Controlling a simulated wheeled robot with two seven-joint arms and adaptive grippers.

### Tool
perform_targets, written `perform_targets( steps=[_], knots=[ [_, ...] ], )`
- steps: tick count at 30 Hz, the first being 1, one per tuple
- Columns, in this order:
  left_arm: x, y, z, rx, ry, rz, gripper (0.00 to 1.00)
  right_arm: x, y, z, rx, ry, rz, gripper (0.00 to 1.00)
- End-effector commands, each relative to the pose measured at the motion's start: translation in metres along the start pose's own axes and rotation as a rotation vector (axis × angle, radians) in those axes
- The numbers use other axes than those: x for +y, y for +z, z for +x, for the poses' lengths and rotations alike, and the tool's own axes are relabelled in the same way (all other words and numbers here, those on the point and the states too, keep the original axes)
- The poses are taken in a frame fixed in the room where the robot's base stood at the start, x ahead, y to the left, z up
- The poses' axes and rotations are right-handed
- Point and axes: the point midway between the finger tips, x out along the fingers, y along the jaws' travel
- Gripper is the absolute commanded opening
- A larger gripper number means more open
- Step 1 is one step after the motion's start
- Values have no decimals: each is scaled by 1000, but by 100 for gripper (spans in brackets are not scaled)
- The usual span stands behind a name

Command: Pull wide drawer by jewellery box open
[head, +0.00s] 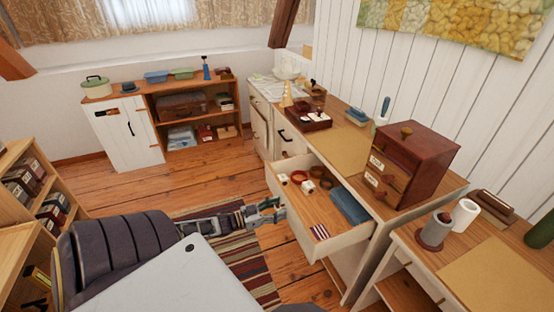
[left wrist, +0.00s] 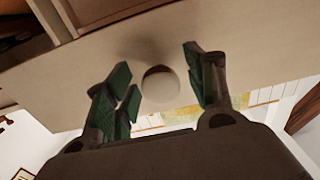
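The wide drawer (head: 283,204) below the top with the jewellery box stands pulled out, its inside showing. It holds white and brown small items, a blue folded cloth and striped pieces. The dark red wooden jewellery box (head: 416,158) stands on the top to the right. My left gripper (head: 268,211) is at the drawer's pale front. In the left wrist view, a round pale knob (left wrist: 160,84) on the drawer front lies between the green-padded fingers of my left gripper (left wrist: 163,86), with gaps on both sides. My right gripper is not in view.
A desk (head: 455,250) with a grey and white roll-like pair stands at the right. A striped rug (head: 250,262) lies on the wooden floor. A low white cabinet (head: 127,132) stands at the back left, and a shelf (head: 30,190) at the left. Floor between them is clear.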

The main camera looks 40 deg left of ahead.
Motion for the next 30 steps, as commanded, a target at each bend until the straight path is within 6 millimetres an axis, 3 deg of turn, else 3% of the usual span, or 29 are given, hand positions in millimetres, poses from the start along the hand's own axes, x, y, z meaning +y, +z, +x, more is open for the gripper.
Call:
perform_targets(
  steps=[14,30],
  knots=[
    [0,1,-6,-2,0,0,54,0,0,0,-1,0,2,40],
    [0,1,-46,-2,0,0,54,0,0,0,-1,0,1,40]
  ],
)
